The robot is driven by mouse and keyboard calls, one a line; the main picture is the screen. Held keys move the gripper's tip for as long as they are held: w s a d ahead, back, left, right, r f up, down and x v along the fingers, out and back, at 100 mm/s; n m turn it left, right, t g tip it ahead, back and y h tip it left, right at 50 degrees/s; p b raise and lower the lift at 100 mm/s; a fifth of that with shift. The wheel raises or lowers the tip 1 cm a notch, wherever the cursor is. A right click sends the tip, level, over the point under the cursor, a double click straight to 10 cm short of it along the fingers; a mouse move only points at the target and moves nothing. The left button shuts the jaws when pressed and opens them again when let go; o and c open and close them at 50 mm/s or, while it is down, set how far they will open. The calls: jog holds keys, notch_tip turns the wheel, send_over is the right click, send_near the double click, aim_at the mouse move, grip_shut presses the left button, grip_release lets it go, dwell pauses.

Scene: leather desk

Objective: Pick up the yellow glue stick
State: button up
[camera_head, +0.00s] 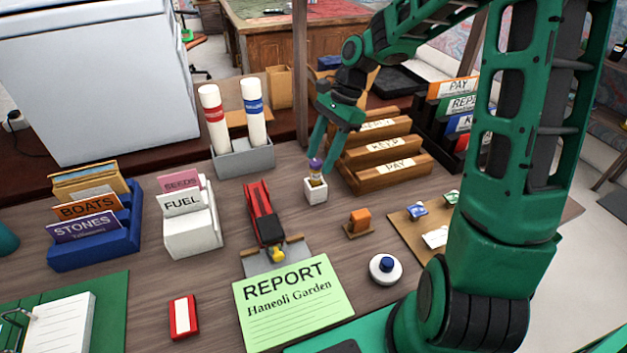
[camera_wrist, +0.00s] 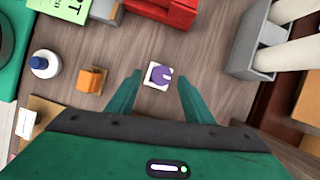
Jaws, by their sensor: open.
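The yellow glue stick (camera_head: 316,177) stands upright in a small white holder (camera_head: 316,194) on the desk, with its purple cap on top. In the wrist view I look down on the purple cap (camera_wrist: 162,75) within the white square holder (camera_wrist: 152,83). My gripper (camera_head: 323,153) is open above the stick, pointing down. In the wrist view its two fingers (camera_wrist: 159,82) lie on either side of the cap, with clear space between them and it. The stick's lower end is hidden inside the holder.
A wooden file rack (camera_head: 385,172) stands close behind and right of the stick. A grey holder with two white tubes (camera_head: 245,160) stands left of it. A red stapler (camera_head: 263,210), an orange block (camera_head: 359,219) and a white round bottle (camera_head: 385,268) lie nearer.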

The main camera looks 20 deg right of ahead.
aim_at(315, 170)
jog(key=x, duration=0.5)
jog(key=shift+w+d, duration=0.1)
jog(key=shift+w, duration=0.05)
jog(key=c, duration=1.1)
jog(key=shift+r, duration=0.1)
notch_tip(315, 170, up, 10)
jog(key=shift+f, duration=0.1)
